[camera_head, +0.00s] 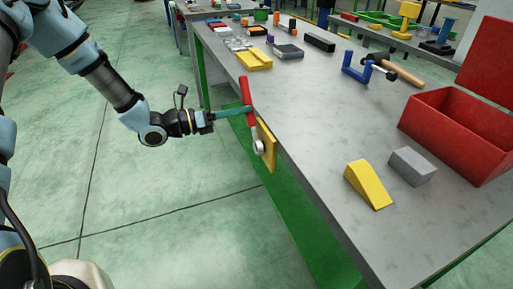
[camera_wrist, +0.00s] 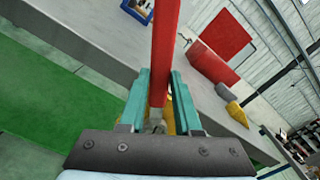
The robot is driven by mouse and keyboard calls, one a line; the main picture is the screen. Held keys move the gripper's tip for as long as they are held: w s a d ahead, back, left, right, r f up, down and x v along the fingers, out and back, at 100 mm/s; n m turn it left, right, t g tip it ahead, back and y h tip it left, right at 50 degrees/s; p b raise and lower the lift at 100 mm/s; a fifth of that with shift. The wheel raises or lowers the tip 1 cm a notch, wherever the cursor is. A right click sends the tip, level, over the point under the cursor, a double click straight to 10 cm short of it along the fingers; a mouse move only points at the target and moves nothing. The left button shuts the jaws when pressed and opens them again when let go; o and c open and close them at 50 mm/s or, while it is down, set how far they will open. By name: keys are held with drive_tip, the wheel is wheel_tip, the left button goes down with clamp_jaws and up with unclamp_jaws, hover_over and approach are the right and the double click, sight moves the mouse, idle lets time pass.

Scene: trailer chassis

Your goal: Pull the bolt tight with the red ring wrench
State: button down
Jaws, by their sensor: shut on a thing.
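The red ring wrench (camera_head: 247,95) stands nearly upright at the near edge of the table. Its grey ring end (camera_head: 258,146) is at the yellow plate (camera_head: 266,148) on the table's side. The bolt is hidden by the ring, and I cannot tell how fully the ring sits around it. My gripper (camera_head: 245,111) is shut on the red handle. In the wrist view the red handle (camera_wrist: 164,50) runs between the two teal fingers of my gripper (camera_wrist: 159,88), and a bit of yellow shows behind it.
The grey table (camera_head: 310,130) carries a yellow wedge (camera_head: 368,184), a grey block (camera_head: 412,166) and an open red toolbox (camera_head: 440,125) at the right. A blue clamp (camera_head: 357,68) and a hammer (camera_head: 405,72) lie farther back. The green floor left of the table is clear.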

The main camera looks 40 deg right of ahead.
drive_tip(key=shift+s+a+r+m, duration=0.1)
drive_tip(key=shift+s+r+m, duration=0.2)
drive_tip(key=shift+m, duration=0.2)
drive_tip(key=shift+s, duration=0.2)
drive_tip(key=shift+w+f+p, duration=0.15)
drive_tip(key=shift+w+p, duration=0.15)
drive_tip(key=shift+w, duration=0.05)
idle(0.4)
drive_tip(key=shift+p+v, duration=0.85)
drive_tip(key=shift+v, duration=2.1)
drive_tip(key=shift+s, duration=0.15)
